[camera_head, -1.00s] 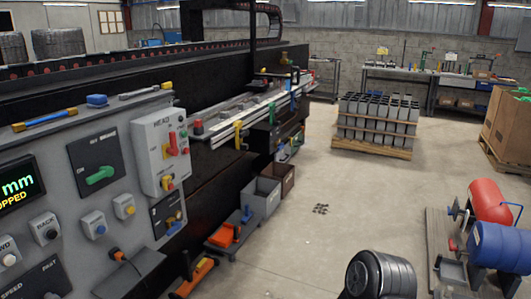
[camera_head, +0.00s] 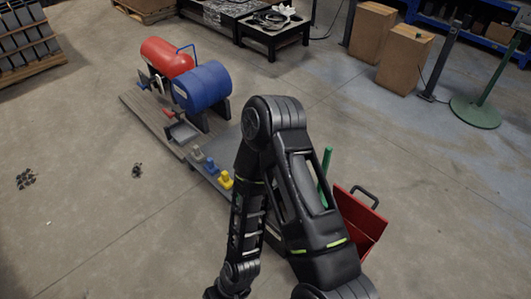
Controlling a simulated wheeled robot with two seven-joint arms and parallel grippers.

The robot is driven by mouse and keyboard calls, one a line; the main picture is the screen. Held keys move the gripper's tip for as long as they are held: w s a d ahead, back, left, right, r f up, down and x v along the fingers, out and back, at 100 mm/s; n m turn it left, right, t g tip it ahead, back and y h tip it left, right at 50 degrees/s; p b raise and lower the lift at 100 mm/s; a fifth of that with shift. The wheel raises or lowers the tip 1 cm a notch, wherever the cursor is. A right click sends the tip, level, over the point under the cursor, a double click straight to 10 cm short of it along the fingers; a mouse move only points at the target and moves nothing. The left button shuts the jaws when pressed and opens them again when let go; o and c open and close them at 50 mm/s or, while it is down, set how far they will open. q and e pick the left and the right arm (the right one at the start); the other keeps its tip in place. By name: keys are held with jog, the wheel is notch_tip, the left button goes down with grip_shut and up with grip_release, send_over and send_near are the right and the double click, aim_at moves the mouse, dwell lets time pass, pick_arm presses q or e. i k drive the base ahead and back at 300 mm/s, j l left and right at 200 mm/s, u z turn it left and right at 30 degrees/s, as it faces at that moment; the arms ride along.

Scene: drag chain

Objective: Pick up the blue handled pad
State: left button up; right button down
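A small blue piece (camera_head: 210,167), which looks like the blue handled pad, sits on the near right edge of a grey pallet-like platform (camera_head: 152,125). It stands in a row between a similar grey piece (camera_head: 197,153) and a yellow piece (camera_head: 226,181). It is small in the picture, and its handle shape is hard to make out. My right arm is folded in the middle of the view, just right of the row, with its forearm pointing down to the bottom edge. My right gripper is out of the picture. My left gripper is not in view.
A red drum (camera_head: 167,57) and a blue drum (camera_head: 202,88) lie on the platform behind the row. A red open box (camera_head: 362,225) stands right of my arm. Cardboard boxes (camera_head: 400,55) and a green round base (camera_head: 475,112) stand farther right. The left floor is mostly clear.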

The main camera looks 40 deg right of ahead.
aim_at(210, 167)
jog(key=i+j+z, duration=0.15)
jog(key=i+z, duration=0.2)
jog(key=z, duration=0.15)
jog(key=i+j+z, duration=0.25)
jog(key=z, duration=0.25)
jog(key=i+j+z, duration=0.25)
jog(key=j+z, duration=0.25)
jog(key=i+j+z, duration=0.2)
jog(key=j+z, duration=0.15)
jog(key=z, duration=0.15)
jog(key=j+z, duration=0.8)
jog(key=j, duration=0.5)
jog(key=i, duration=0.5)
